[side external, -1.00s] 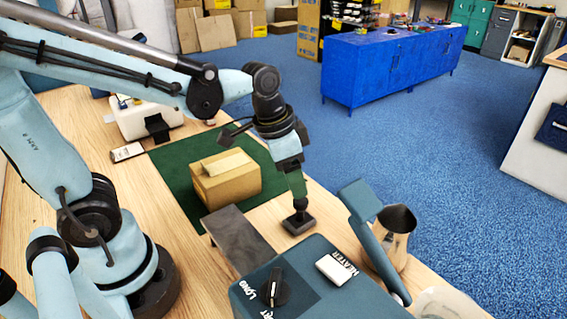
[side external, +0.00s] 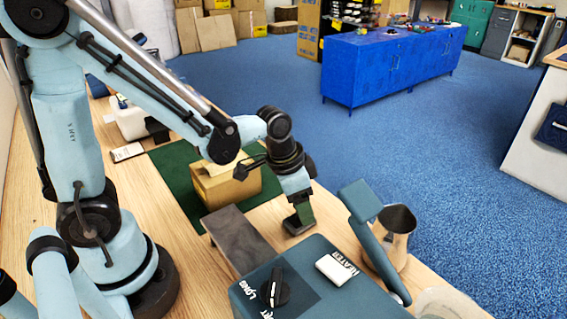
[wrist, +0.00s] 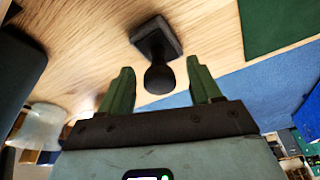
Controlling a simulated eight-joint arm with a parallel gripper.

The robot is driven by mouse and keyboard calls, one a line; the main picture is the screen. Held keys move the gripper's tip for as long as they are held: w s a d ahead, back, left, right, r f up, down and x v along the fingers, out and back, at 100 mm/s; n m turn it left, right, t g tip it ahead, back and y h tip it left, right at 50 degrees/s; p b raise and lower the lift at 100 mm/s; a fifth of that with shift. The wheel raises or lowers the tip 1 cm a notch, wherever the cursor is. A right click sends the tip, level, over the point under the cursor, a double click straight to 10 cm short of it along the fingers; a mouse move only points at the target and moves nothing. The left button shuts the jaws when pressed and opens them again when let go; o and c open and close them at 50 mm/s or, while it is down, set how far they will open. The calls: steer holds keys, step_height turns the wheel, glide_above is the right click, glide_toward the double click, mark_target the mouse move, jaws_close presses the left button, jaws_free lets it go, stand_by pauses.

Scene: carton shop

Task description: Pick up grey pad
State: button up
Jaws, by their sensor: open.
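The grey pad (side external: 296,226) is a dark square block with a round knob on top. It stands on the wooden table, right of a dark slab. In the wrist view the pad (wrist: 157,42) shows its base and its knob toward me. My gripper (side external: 302,212) is low and tilted over the pad, hiding most of the knob in the side view. In the wrist view its two green fingers (wrist: 159,72) are open, with the knob between their tips in the picture. I cannot tell whether either finger touches it.
A dark slab (side external: 238,240) and a teal sealer with a dial (side external: 330,290) stand close by. A metal jug (side external: 396,238) is to the right. A cardboard box (side external: 222,187) sits on a green mat (side external: 178,170) behind. The table's edge is near the pad's right.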

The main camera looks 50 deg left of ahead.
steer(key=shift+f, duration=0.1)
steer(key=c, duration=1.1)
steer(key=shift+r, duration=5)
